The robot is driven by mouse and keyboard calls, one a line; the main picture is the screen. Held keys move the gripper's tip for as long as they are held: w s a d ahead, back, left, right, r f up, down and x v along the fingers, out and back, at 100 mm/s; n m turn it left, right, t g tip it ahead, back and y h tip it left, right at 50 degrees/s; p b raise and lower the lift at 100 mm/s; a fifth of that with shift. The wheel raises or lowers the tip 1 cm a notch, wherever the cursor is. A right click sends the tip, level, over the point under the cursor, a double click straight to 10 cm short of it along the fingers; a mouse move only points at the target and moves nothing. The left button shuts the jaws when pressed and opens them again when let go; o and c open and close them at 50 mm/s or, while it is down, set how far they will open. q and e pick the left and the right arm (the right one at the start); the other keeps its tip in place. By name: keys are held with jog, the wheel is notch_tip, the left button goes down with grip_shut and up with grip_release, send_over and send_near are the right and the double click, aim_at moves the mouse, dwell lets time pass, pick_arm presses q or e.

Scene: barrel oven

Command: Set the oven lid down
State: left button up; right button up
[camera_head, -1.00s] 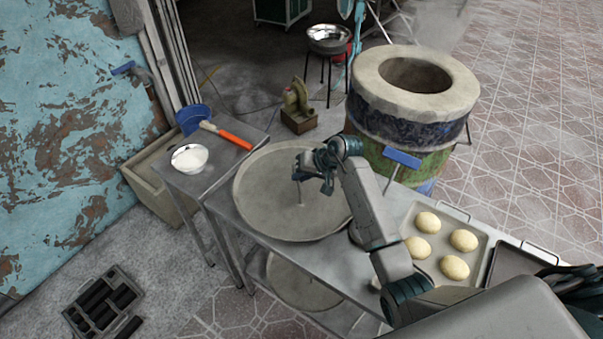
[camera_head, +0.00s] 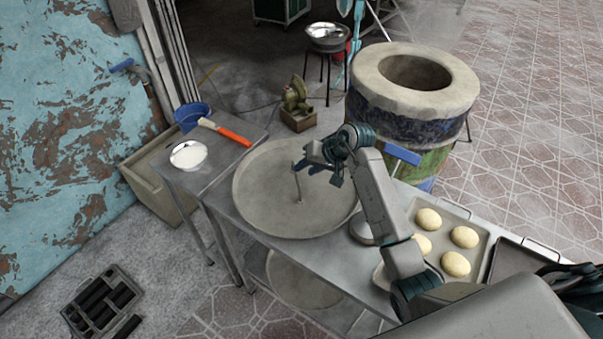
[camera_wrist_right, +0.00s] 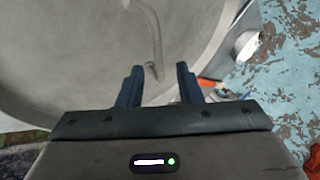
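The oven lid (camera_head: 262,205) is a large round grey disc that appears to lie flat on the steel table, reaching past its near left edge. Its thin handle (camera_head: 299,188) stands up near the middle; it also shows beyond the fingers in the right wrist view (camera_wrist_right: 155,40). My right gripper (camera_head: 322,170) is over the lid, just right of the handle. Its two fingers (camera_wrist_right: 158,85) are apart with nothing gripped between them. The barrel oven (camera_head: 362,115) stands behind the table with its round top opening uncovered. My left gripper is not in view.
A tray (camera_head: 483,236) with several dough pieces (camera_head: 454,264) is at the table's right. A round disc (camera_head: 298,282) lies on the lower shelf.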

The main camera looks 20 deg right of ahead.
jog(key=b+v, duration=0.1)
jog(key=v, duration=0.7)
jog(key=shift+b, duration=0.4)
jog(key=shift+s+r, duration=0.1)
